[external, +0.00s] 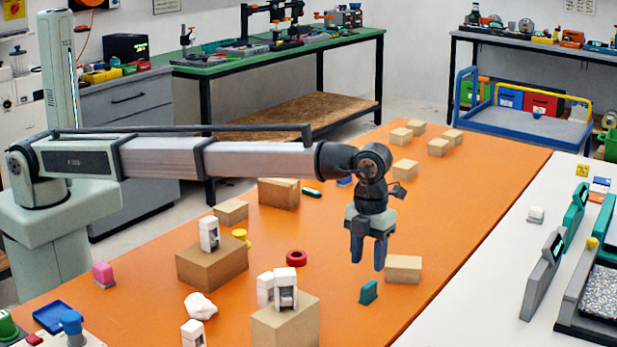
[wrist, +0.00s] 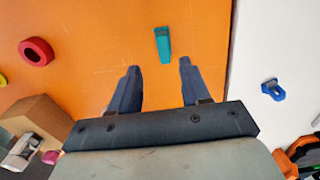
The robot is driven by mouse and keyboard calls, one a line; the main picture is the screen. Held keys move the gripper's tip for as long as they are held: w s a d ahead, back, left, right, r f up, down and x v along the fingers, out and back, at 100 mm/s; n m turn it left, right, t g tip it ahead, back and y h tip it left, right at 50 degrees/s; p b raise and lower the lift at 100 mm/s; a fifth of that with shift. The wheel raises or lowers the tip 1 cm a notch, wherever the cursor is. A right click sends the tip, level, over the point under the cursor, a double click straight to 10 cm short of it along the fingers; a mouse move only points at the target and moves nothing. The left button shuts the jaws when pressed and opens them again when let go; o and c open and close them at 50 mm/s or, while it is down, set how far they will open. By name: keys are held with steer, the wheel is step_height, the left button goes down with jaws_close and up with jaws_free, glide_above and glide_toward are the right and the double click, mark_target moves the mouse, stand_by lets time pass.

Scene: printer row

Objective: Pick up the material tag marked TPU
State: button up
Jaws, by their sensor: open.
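No lettering reading TPU is legible in either view. A small teal upright piece (external: 369,292), possibly a tag, stands on the orange table. In the wrist view the teal piece (wrist: 162,44) lies just beyond the gap between my fingertips, close to its middle line. My gripper (external: 368,262) points down above the table near this piece, apart from it. In the wrist view my gripper (wrist: 160,66) is open, with nothing between its blue fingers.
A cardboard box (external: 403,269) sits just right of my gripper. A red ring (external: 296,258) lies to the left. Larger boxes (external: 212,267) bear white devices (external: 209,234). A white surface (external: 480,265) with printer parts borders the table's right side. Bare orange table surrounds the teal piece.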

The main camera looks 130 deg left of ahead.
mark_target(369, 284)
steer(key=shift+w+f, duration=0.15)
steer(key=shift+f, duration=1.7)
steer(key=shift+w+f, duration=0.15)
steer(key=shift+f, duration=1.7)
steer(key=shift+c, duration=0.2)
jaws_close()
